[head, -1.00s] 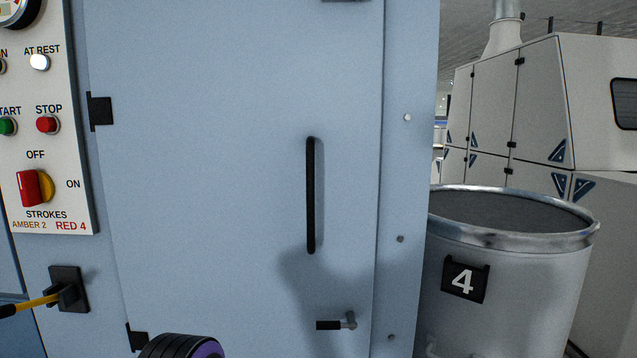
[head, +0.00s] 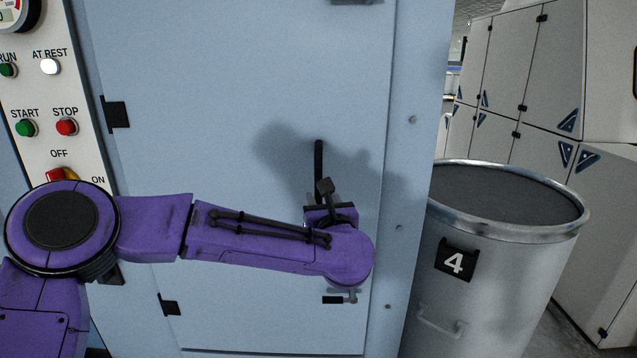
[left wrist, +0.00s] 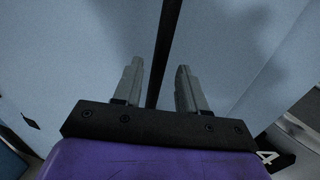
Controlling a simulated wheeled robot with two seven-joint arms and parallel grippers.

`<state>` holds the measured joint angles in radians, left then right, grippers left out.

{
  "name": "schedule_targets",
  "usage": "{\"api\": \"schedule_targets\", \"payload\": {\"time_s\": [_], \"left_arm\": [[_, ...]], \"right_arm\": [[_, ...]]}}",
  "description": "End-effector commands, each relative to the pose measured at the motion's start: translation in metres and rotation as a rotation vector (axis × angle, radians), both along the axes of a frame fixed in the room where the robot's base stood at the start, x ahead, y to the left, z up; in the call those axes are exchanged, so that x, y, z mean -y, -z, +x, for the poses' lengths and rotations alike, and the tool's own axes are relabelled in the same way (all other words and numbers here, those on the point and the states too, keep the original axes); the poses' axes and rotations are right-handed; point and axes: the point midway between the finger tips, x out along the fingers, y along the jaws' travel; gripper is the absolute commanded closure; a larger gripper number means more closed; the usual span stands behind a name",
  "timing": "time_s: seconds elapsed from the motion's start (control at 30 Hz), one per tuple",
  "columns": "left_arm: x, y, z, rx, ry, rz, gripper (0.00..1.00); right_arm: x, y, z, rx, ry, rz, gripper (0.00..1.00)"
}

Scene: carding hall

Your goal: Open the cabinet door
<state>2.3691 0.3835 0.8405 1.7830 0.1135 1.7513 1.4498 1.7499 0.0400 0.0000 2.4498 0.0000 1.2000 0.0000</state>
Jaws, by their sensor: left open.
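The cabinet door (head: 230,90) is a light blue panel and looks closed, with dark hinges on its left side. Its black vertical bar handle (head: 318,158) is near the right edge, its lower part hidden behind my left arm. A small latch lever (head: 340,298) with a dark grip sits below it. My left gripper (left wrist: 155,80) is open, with one finger on each side of the handle (left wrist: 166,45) in the left wrist view. I cannot tell whether the fingers touch the bar. My right gripper is not in view.
A grey metal can (head: 490,270) marked 4 stands close to the right of the cabinet. A control panel (head: 85,100) with buttons is at the left. White machine cabinets (head: 540,80) stand behind the can.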

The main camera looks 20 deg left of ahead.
Motion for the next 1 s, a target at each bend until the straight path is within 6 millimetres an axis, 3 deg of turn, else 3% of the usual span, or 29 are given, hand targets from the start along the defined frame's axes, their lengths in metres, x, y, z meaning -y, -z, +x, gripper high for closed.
{"api": "schedule_targets", "payload": {"time_s": [0.03,0.2,0.53,0.57,0.67,1.0], "left_arm": [[-0.006,-0.005,0.009,-0.002,-0.003,-0.001,0.59],[-0.016,-0.002,0.032,-0.002,0.0,0.002,0.59],[-0.019,0.001,0.038,-0.001,0.002,0.005,0.59],[-0.019,0.001,0.038,-0.001,0.002,0.004,0.65],[-0.019,0.001,0.038,-0.001,0.002,0.005,0.98],[-0.014,0.003,0.035,-0.002,0.027,0.004,1.0]], "right_arm": [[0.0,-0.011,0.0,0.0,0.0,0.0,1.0],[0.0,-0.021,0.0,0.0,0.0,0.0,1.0],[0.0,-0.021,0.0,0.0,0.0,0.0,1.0],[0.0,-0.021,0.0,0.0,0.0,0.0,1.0],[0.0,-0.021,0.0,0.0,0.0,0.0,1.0],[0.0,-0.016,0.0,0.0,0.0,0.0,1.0]]}}
